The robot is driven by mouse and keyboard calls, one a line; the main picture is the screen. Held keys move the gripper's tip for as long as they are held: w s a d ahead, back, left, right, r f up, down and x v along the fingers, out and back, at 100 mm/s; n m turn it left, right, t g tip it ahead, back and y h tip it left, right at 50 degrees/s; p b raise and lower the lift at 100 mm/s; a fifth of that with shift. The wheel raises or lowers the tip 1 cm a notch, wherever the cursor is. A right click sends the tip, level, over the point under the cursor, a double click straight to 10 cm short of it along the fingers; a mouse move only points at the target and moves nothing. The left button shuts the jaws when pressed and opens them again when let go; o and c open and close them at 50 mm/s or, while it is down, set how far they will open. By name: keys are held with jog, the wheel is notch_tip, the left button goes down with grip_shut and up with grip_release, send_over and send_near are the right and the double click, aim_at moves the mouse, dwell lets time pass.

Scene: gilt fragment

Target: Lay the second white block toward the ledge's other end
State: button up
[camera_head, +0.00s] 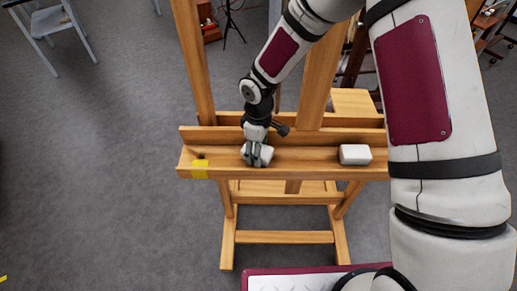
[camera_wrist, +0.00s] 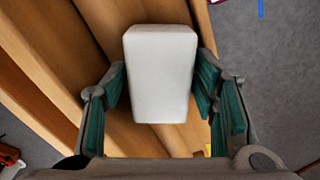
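One white block (camera_head: 355,154) lies alone on the wooden ledge (camera_head: 315,158), right of the middle in the head view. My gripper (camera_head: 257,160) is at the ledge's left part, pointing down. In the wrist view, a white block (camera_wrist: 161,75) sits between my gripper's fingers (camera_wrist: 161,90), with a finger against each long side. In the head view the fingers cover much of this block, and I cannot tell whether it touches the ledge. A yellow mark (camera_head: 200,169) is on the ledge's front near its left end, left of my gripper.
The ledge belongs to a wooden easel (camera_head: 196,65) whose uprights rise behind it. The ledge is bare between the two blocks and between my gripper and the yellow mark. A grey chair (camera_head: 50,22) stands far off at the top left. Grey floor lies open to the left.

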notch_tip(320, 180, up, 12)
jog(key=b, duration=0.1)
jog(key=shift+r, duration=0.2)
jog(key=shift+d, duration=0.1)
jog(key=s+d+r+m+t+h, duration=0.1)
jog(key=s+d+r+m, duration=0.25)
jog(key=d+r, duration=0.35)
jog(key=s+d+r+m+t, duration=0.25)
jog(key=s+d+r, duration=0.2)
jog(key=r, duration=0.45)
jog(key=s+d+r+m+t, duration=0.1)
jog(key=s+d+r+m, duration=0.2)
jog(key=s, duration=0.3)
jog(key=s+d+r+m+t+y, duration=0.1)
jog(key=s+d+r+m, duration=0.2)
jog(key=s, duration=0.4)
jog(key=shift+s+d+r+m, duration=0.2)
jog(key=shift+r+m, duration=0.05)
jog(key=shift+m, duration=0.35)
